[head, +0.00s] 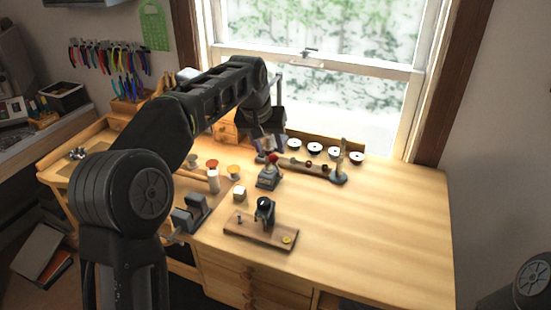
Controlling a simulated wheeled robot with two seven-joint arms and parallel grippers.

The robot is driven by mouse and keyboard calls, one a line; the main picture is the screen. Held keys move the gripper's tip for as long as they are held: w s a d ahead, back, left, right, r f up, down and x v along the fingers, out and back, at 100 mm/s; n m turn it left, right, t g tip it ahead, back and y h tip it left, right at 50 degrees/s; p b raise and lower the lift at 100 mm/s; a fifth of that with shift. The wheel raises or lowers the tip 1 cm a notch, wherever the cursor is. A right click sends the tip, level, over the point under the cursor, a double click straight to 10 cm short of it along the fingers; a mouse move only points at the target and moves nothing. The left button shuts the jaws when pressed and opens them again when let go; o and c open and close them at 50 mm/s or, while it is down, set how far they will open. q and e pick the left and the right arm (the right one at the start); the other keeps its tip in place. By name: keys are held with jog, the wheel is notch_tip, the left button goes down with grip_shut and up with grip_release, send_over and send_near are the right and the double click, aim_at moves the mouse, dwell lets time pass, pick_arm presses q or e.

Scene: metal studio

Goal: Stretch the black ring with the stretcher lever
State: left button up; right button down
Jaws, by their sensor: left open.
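My left gripper (266,150) points down just above and behind the red knob. It is open, and its fingers are small and partly merged with the things behind them. I cannot tell whether it touches the knob. A black round piece (265,209) stands upright on a small wooden board (250,230) in front of the device. The black ring itself is too small to make out for sure. My right gripper is out of view.
Several white dishes (314,149) stand in a row by the window. An upright tapered post (340,165) stands right of the device. The right part of the workbench (390,230) is clear.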

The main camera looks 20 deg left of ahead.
aim_at(272, 155)
pick_arm(q)
jog(key=shift+p+x, duration=0.9)
jog(key=shift+x, duration=3.1)
grip_shut()
jog(key=shift+r, duration=0.1)
